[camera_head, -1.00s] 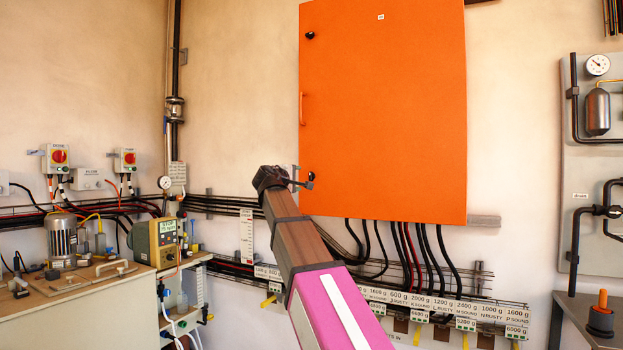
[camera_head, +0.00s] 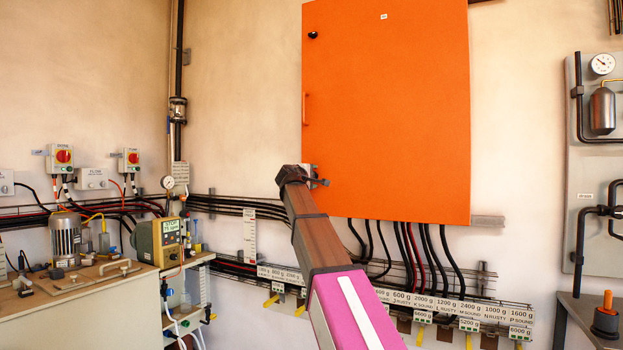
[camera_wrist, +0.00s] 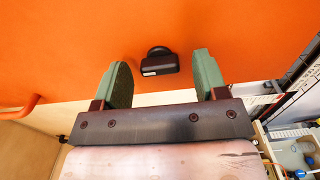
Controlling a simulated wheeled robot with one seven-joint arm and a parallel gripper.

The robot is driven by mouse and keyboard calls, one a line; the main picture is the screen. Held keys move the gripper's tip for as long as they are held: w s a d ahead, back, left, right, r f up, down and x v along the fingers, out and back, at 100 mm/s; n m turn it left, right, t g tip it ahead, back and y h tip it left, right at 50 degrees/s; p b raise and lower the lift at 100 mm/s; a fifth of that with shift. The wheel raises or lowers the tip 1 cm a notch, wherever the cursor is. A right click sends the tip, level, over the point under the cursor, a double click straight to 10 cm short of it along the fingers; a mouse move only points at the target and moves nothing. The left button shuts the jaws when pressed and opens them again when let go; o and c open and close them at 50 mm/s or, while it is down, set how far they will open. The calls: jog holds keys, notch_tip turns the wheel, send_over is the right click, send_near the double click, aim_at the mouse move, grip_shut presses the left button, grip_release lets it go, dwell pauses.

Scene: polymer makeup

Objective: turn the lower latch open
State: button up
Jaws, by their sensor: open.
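The lower latch (camera_wrist: 158,62) is a small black knob with a pale mark on the orange cabinet door. In the wrist view it lies between and just beyond the fingertips, with no visible contact. My gripper (camera_wrist: 161,72) is open, with a green-padded finger on each side of the latch. In the head view my gripper (camera_head: 318,176) is at the lower left corner of the orange cabinet (camera_head: 390,110), and the lower latch is hidden behind it. The upper latch (camera_head: 313,35) is a black knob near the door's upper left corner.
An orange door handle (camera_head: 306,109) stands out from the left door edge; it also shows at the wrist view's left (camera_wrist: 35,104). Black and red cables (camera_head: 425,255) hang below the cabinet. A labelled rack (camera_head: 450,308) runs beneath them.

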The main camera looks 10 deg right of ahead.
jog(key=c, duration=0.9)
jog(key=shift+m, duration=8.9)
